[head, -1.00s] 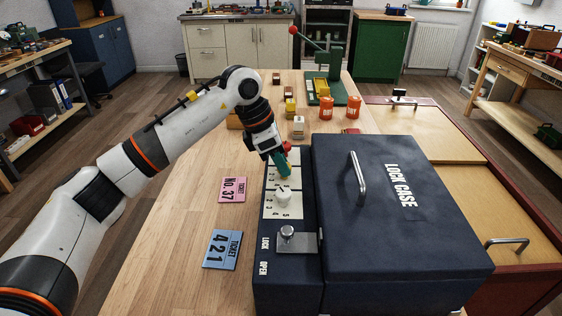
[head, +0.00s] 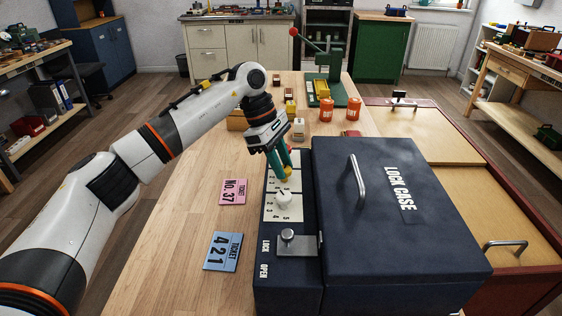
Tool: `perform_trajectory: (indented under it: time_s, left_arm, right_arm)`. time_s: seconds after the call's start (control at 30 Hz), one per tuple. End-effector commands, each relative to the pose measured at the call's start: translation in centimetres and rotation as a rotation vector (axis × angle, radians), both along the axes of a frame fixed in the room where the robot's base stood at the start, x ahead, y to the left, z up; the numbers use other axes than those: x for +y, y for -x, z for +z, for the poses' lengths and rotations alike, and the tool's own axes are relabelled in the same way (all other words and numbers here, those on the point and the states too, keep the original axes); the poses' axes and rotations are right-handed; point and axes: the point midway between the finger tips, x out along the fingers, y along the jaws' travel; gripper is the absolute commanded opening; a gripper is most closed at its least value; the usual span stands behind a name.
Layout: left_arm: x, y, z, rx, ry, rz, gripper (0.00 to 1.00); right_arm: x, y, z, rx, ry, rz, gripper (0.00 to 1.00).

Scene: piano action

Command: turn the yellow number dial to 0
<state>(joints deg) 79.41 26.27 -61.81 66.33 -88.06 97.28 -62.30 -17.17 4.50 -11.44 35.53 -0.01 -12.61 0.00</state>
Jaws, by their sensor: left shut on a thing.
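The dark blue lock case (head: 450,265) stands on the wooden bench. On its left strip is a pale number panel (head: 270,211). The yellow number dial (head: 286,175) is at the panel's far part, partly hidden by my fingers. My left gripper (head: 284,168) comes down from above with its green fingers around the yellow dial and is shut on it. The dial's pointer and the number it faces cannot be read. A white dial (head: 283,201) sits nearer on the same panel, clear of the gripper. My right gripper is not in view.
A metal latch knob (head: 287,236) is at the strip's near end, by LOCK and OPEN. A pink ticket (head: 233,191) and a blue ticket (head: 223,251) lie on the bench left of the case. Orange jars (head: 354,109) and a green press (head: 325,88) stand beyond.

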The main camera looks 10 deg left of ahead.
Motion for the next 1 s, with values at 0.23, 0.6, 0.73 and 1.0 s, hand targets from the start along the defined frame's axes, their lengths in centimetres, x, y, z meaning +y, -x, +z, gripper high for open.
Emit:
perform_trajectory:
  time_s: [0.23,0.6,0.73,1.0]
  left_arm:
    - [0.0,-0.1,0.2,-0.005,0.001,-0.007,0.07]
    - [0.0,0.0,0.1,-0.003,0.001,-0.005,0.51]
    - [0.0,0.0,0.1,-0.001,0.000,-0.006,0.51]
    - [0.8,-0.2,1.9,-0.003,0.002,-0.004,0.51]
  right_arm:
    - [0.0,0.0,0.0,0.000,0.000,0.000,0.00]
    - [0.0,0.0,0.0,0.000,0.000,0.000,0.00]
    - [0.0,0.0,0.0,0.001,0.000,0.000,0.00]
    - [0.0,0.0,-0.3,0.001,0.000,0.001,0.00]
